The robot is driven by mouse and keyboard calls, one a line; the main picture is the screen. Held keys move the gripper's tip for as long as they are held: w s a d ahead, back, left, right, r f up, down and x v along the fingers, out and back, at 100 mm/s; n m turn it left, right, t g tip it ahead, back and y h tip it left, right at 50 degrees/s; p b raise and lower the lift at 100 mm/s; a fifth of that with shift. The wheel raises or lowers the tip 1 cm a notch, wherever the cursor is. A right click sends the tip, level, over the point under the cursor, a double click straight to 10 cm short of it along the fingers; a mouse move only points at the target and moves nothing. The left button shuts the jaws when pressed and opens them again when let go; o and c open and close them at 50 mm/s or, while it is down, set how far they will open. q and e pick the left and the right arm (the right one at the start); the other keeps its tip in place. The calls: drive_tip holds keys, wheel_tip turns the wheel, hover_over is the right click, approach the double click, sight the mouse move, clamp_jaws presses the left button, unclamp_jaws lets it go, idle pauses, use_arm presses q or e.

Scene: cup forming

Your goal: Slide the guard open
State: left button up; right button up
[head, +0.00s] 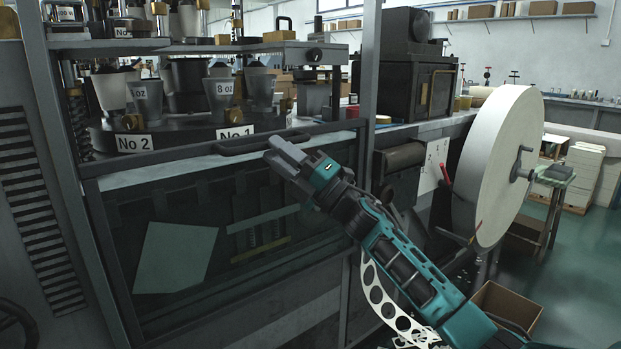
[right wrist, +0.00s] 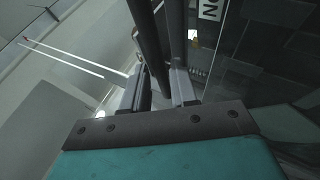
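The guard (head: 262,232) is a dark-framed see-through panel on the front of the machine. It is raised across the lower front, with its top edge below the cup turntable. A dark bar handle (head: 232,147) runs along its top edge. My right gripper (head: 274,148) is at the right part of this handle, its two pale fingers pointing at it. In the right wrist view, the fingers (right wrist: 161,88) stand apart, with the dark handle bar (right wrist: 146,35) running down toward the gap between them. Firm contact cannot be made out. My left gripper is out of view.
Cups stand on the turntable (head: 190,134) behind the guard, with labels No 1 and No 2. A large paper roll (head: 500,160) stands at the right, and a cardboard box (head: 506,305) is on the floor. A machine post (head: 368,80) rises right of the guard.

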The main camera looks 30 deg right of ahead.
drive_tip(key=v, duration=1)
drive_tip(key=s+a+f+m+g+h, duration=0.15)
drive_tip(key=a+f+m+h, duration=0.3)
drive_tip(key=f+m, duration=0.45)
drive_tip(key=s+a+f+m+g+h, duration=0.1)
drive_tip(key=s+a+f+m+h, duration=0.3)
drive_tip(key=f+m, duration=0.45)
drive_tip(key=s+a+f+m+g, duration=0.65)
drive_tip(key=s+a+f, duration=0.6)
drive_tip(key=f, duration=0.25)
use_arm(q)
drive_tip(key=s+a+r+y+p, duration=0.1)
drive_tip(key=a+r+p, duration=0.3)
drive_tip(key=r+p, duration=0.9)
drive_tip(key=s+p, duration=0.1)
drive_tip(key=p, duration=0.5)
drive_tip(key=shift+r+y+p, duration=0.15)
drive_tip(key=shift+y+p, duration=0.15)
drive_tip(key=shift+p, duration=0.1)
use_arm(e)
drive_tip(key=s+d+r+g+h, duration=0.1)
drive_tip(key=s+d+r+h, duration=0.1)
drive_tip(key=r, duration=1.1)
drive_tip(key=shift+s+d, duration=0.5)
drive_tip(key=shift+d, duration=0.6)
